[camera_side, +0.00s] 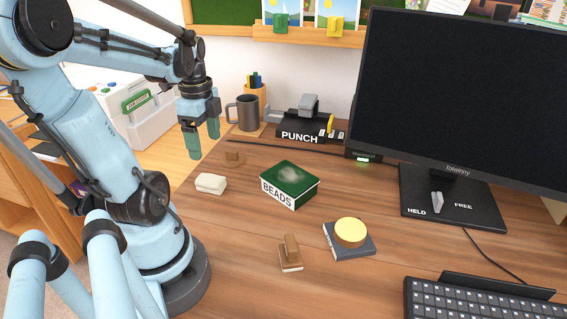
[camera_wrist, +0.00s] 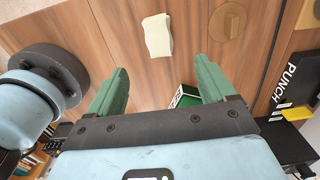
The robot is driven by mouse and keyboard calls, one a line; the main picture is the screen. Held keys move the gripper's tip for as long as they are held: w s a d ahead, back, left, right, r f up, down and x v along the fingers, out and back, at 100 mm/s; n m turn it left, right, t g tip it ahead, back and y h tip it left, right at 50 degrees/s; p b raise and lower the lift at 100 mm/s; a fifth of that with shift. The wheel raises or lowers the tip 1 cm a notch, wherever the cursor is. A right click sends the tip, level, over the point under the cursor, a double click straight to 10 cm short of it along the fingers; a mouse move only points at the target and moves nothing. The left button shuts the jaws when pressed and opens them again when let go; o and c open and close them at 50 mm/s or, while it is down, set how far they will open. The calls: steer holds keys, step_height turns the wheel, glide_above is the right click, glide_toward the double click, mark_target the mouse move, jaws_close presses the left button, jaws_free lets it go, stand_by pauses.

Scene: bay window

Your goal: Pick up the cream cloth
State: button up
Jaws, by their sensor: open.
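The cream cloth (camera_side: 211,184) is a small folded block lying on the wooden desk, left of the green BEADS box. It also shows in the wrist view as a pale patch (camera_wrist: 157,35) near the top, beyond the fingertips. My gripper (camera_side: 203,141) hangs above the desk's left edge, above and apart from the cloth. In the wrist view its two green fingers (camera_wrist: 160,82) are spread wide with nothing between them.
The BEADS box (camera_side: 290,184) stands right of the cloth. A round wooden piece (camera_side: 234,158) lies behind it. A grey mug (camera_side: 243,113) and the black PUNCH (camera_side: 304,130) stand at the back. A wooden-handled stamp (camera_side: 290,254) and a dark block with a yellow disc (camera_side: 350,237) are in front.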

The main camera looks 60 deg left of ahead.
glide_above(210, 178)
steer(key=shift+w+d+f, duration=0.1)
steer(key=shift+f, duration=1.5)
steer(key=shift+w+f, duration=0.1)
steer(key=shift+f, duration=1.5)
steer(key=shift+s+f, duration=0.2)
steer(key=shift+f, duration=2.5)
steer(key=shift+c, duration=0.2)
steer(key=c, duration=1.1)
steer(key=shift+o, duration=0.2)
steer(key=shift+r, duration=0.2)
steer(key=shift+r, duration=0.45)
step_height(210, 178, up, 3)
steer(key=shift+r, duration=0.1)
steer(key=w+d+r, duration=0.4)
steer(key=d+r, duration=0.2)
steer(key=d, duration=0.4)
steer(key=shift+w+d+r, duration=0.25)
steer(key=shift+d, duration=0.05)
